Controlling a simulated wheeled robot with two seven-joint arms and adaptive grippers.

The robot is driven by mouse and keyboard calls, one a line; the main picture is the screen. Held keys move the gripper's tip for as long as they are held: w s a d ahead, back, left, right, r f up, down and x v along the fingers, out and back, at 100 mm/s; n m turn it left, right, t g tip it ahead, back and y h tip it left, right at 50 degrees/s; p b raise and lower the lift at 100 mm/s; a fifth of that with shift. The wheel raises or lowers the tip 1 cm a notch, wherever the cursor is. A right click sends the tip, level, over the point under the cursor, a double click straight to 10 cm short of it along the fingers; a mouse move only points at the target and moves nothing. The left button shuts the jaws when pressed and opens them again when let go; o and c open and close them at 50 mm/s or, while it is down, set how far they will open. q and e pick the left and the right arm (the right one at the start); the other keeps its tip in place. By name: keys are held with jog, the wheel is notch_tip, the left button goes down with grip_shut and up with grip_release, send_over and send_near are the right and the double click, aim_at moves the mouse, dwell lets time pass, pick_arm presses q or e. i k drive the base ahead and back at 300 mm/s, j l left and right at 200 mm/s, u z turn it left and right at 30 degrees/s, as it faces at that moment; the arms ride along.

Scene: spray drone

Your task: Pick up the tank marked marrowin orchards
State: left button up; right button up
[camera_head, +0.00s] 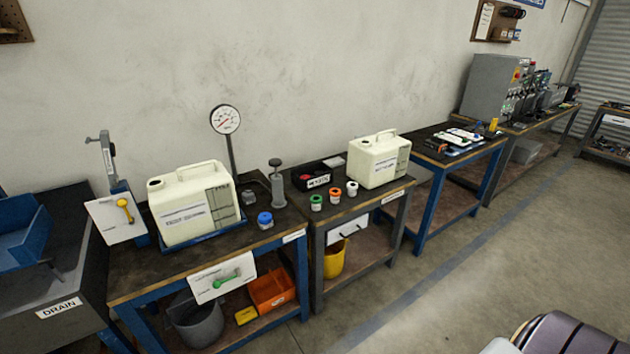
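Two cream tanks with top handles stand on the workbenches. The left tank (190,207) sits upright in a blue tray on the left bench, with a white label and a grey panel on its front. The right tank (378,159) stands upright at the back right of the middle bench, also with a white label. The lettering on both labels is too small to read, so I cannot tell which is marked marrowin orchards. Neither of my grippers is in view.
A gauge on a post (226,120) and a grey pump-like fitting (277,182) stand right of the left tank. Small capped jars (335,195) sit left of the right tank. A sink marked DRAIN (62,303) is at far left. Open floor (470,260) lies in front.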

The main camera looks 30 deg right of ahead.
aim_at(190, 202)
jog(key=i+l+z, duration=0.15)
jog(key=l, duration=0.35)
jog(key=l+z, duration=0.1)
jog(key=l, duration=0.35)
jog(key=i+l+z, duration=0.15)
jog(key=l, duration=0.3)
